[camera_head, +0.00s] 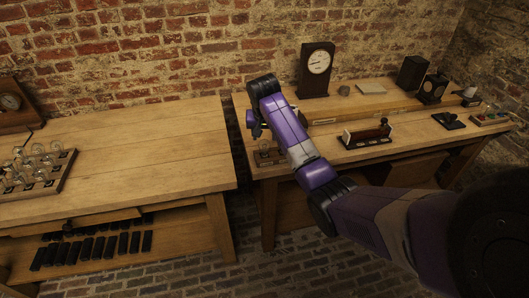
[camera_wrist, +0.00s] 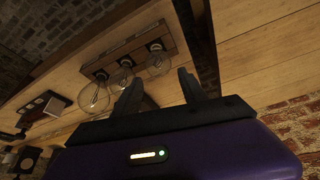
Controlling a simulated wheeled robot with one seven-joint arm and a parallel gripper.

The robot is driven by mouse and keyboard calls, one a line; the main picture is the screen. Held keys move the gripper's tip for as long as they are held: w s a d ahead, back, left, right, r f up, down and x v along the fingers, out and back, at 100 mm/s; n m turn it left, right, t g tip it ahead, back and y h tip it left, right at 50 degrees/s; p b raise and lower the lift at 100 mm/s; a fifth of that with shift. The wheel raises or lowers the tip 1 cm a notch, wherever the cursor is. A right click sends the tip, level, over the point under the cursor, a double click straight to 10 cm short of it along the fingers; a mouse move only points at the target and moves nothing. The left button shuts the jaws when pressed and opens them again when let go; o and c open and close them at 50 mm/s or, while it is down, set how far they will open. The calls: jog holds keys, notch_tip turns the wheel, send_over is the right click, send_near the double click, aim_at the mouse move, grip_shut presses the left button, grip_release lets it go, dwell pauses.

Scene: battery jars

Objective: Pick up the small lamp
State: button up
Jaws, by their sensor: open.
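Three clear glass lamps stand in a row on a dark wooden board (camera_wrist: 120,57) in the wrist view. The right lamp (camera_wrist: 158,62) looks the smallest, though the angle makes sizes hard to compare. The middle lamp (camera_wrist: 120,79) and the left lamp (camera_wrist: 93,98) are beside it. My gripper (camera_wrist: 159,76) is open and empty, with the right lamp seen between its fingertips; I cannot tell the distance to it. In the head view the board (camera_head: 268,160) lies at the right bench's left end, partly hidden by my arm.
The right bench (camera_head: 350,153) also holds a dark red device (camera_head: 367,136), a tall clock-like gauge (camera_head: 316,70) and dark boxes. The left bench (camera_head: 140,130) has a rack of glass bulbs (camera_head: 35,168) and a wide bare top. A gap separates the benches.

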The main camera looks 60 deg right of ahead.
aim_at(264, 140)
jog(key=shift+a+p+x, duration=0.2)
jog(key=shift+p+x, duration=0.25)
jog(key=shift+x, duration=2.95)
jog(key=shift+s+f, duration=0.1)
jog(key=shift+s, duration=0.05)
grip_shut()
